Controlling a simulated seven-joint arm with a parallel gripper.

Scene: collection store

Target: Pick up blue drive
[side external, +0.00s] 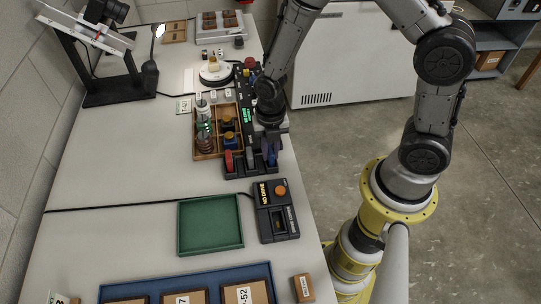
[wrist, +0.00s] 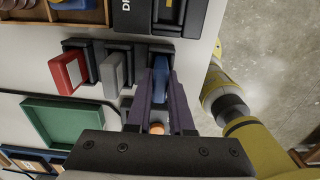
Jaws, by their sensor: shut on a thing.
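The blue drive (side external: 272,158) is at the right end of a black dock (side external: 241,171) in the side view, upright beside a grey drive (side external: 250,156) and a red drive (side external: 228,159). My gripper (side external: 270,142) points down over it. In the wrist view the blue drive (wrist: 160,76) sits between the two dark fingers of my gripper (wrist: 161,92), which are shut on it. I cannot tell whether its lower end is still in the dock slot. The red drive (wrist: 68,72) and grey drive (wrist: 115,73) stand to its left.
A green tray (side external: 211,250) and a black device with an orange button (side external: 278,234) lie nearer the camera. A wooden compartment box (side external: 206,156) with bottles stands left of the dock. The bench edge runs close on the right; bare bench (side external: 120,170) lies left.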

